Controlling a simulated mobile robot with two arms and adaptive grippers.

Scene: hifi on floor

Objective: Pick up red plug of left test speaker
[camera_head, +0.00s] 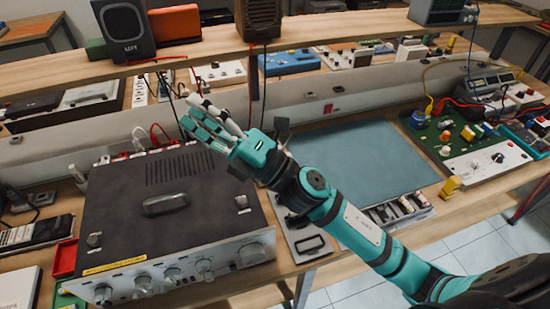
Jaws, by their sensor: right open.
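The left test speaker (124,30), a black box marked LEFT, stands on the upper shelf at the left. A thin red lead (165,58) runs along the shelf edge beside it, and dark leads hang down below. I cannot make out for sure which end is its red plug. My right gripper (192,113), teal and grey, is open above the back edge of the dark amplifier (170,210), below and right of the speaker. Nothing shows clearly between its fingers. It hides part of the hanging leads. My left gripper is out of view.
Red and white plugs (160,135) stand at the amplifier's back. A brown speaker (259,18) and an orange box (175,23) are on the shelf (330,28). A blue-grey mat (365,160) is clear. A green board (450,128) with knobs lies right.

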